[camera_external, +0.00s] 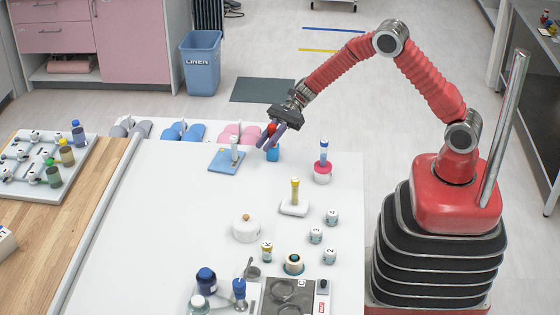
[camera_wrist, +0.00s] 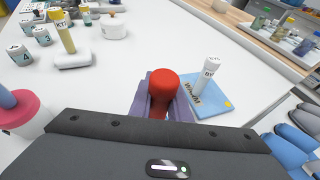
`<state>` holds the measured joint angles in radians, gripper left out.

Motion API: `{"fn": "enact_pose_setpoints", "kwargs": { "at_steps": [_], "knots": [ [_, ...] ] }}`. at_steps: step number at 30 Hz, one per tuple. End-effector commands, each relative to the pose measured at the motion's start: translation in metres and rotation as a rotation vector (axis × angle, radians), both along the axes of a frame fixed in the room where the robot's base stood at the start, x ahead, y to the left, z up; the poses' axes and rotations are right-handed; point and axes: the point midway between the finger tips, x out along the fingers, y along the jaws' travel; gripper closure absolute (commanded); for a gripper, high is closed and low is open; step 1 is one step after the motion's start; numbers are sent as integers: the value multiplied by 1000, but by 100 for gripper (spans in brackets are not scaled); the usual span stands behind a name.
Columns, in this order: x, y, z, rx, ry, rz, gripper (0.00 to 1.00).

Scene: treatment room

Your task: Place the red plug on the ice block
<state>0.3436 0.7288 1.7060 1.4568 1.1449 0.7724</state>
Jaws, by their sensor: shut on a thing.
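The red plug (camera_wrist: 163,85) has a rounded top and sits between the purple fingers of my gripper (camera_wrist: 165,101) in the wrist view. My gripper (camera_external: 270,139) is shut on the plug, pointing down near the table's far edge; a bit of red (camera_external: 271,128) shows between its fingers in the external view. A small bright blue block-like thing (camera_external: 273,154) stands on the table just below the fingers. It may be the ice block; its top is partly hidden, and I cannot tell whether the plug touches it. The wrist view does not show it clearly.
A light blue pad (camera_external: 220,164) with an upright white tube (camera_external: 234,146) lies close left of my gripper. A pink round base (camera_external: 323,176) with a tube stands to the right. A white block (camera_external: 291,208) with a yellow tube stands nearer. The left middle of the table is clear.

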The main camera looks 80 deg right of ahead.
Motion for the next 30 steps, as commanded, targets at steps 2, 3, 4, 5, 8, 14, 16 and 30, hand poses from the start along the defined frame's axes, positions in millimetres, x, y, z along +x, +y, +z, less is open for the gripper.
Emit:
{"fn": "enact_pose_setpoints", "kwargs": {
  "at_steps": [2, 3, 4, 5, 8, 14, 16, 30],
  "knots": [
    [0, 0, 0, 0, 0, 0, 100],
    [0, 0, 0, 0, 0, 0, 100],
    [0, 0, 0, 0, 0, 0, 100],
    [0, 0, 0, 0, 0, 0, 100],
    [0, 0, -1, 0, 0, 0, 80],
    [0, 0, -1, 0, 0, 0, 66],
    [0, 0, -1, 0, 0, 0, 65],
    [-8, -14, 7, -1, 0, -2, 65]
  ]
}}
